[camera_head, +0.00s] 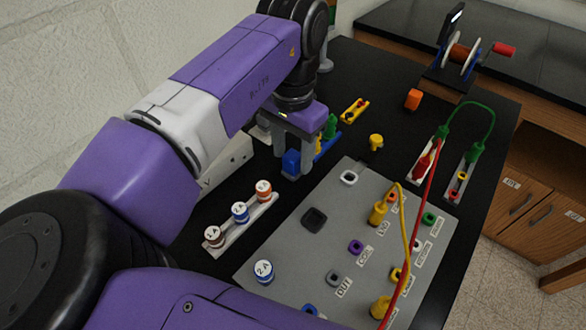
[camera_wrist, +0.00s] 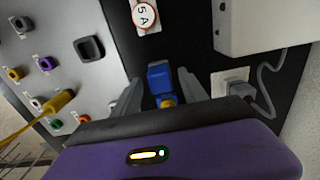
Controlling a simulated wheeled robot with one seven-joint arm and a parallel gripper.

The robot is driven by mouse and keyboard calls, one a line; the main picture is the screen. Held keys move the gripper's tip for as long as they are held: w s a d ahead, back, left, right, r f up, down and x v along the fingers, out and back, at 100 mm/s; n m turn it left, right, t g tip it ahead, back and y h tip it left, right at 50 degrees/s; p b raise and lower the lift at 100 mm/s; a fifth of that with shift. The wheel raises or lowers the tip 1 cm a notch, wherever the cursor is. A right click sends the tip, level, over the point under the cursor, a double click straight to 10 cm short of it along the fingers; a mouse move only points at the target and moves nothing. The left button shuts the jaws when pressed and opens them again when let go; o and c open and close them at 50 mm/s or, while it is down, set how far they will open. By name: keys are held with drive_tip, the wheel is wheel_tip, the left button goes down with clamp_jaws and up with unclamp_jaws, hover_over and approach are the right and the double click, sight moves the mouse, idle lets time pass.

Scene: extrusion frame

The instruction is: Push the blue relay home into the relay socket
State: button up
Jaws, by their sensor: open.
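The blue relay (camera_head: 291,162) stands at the near end of a row of small coloured parts on the black bench. In the wrist view the blue relay (camera_wrist: 159,76) lies between the two fingers, with gaps on both sides. My gripper (camera_head: 293,158) is open and reaches down around it; it also shows in the wrist view (camera_wrist: 158,92). The grey panel (camera_head: 285,245) has a large dark square socket (camera_head: 314,219), seemingly the relay socket, which looks empty. That socket (camera_wrist: 90,48) is left of my gripper in the wrist view.
A rail of fuse-like caps (camera_head: 240,212) lies left of the panel. A yellow lead (camera_head: 404,230) and a red lead (camera_head: 412,245) cross the panel's right side. A pale box (camera_head: 228,160) stands behind my arm. A spool stand (camera_head: 460,60) is at the back.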

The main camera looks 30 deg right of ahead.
sight(293, 155)
drive_tip(key=shift+f, duration=0.8)
drive_tip(key=shift+p, duration=0.65)
idle(0.9)
clamp_jaws()
drive_tip(key=shift+r, duration=0.15)
drive_tip(key=shift+r+p, duration=2.8)
drive_tip(key=shift+r, duration=0.05)
